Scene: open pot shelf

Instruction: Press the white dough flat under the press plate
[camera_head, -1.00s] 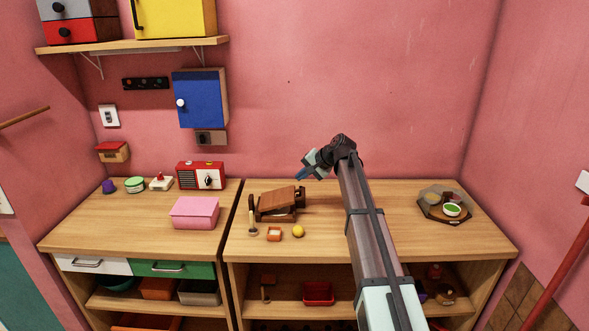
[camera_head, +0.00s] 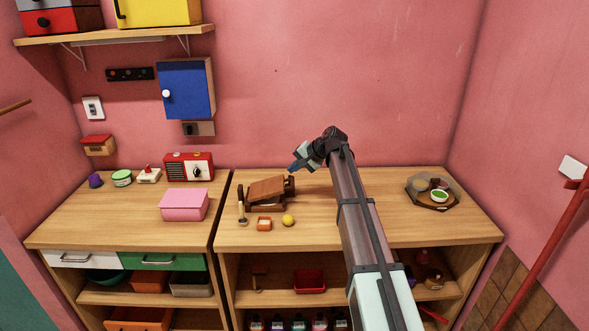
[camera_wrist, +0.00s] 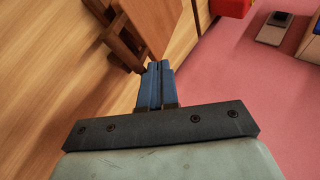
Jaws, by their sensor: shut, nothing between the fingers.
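The brown wooden press stands on the right-hand counter in the head view, its press plate (camera_head: 267,188) tilted above a darker base (camera_head: 266,207). A handle or lever shows at its left side. I cannot make out the white dough; the plate may hide it.
A dark tray (camera_head: 432,205) with small bowls stands at the right. A pink box (camera_head: 184,205) and red radio (camera_head: 189,167) are on the left counter. The counter between press and tray is mostly clear.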

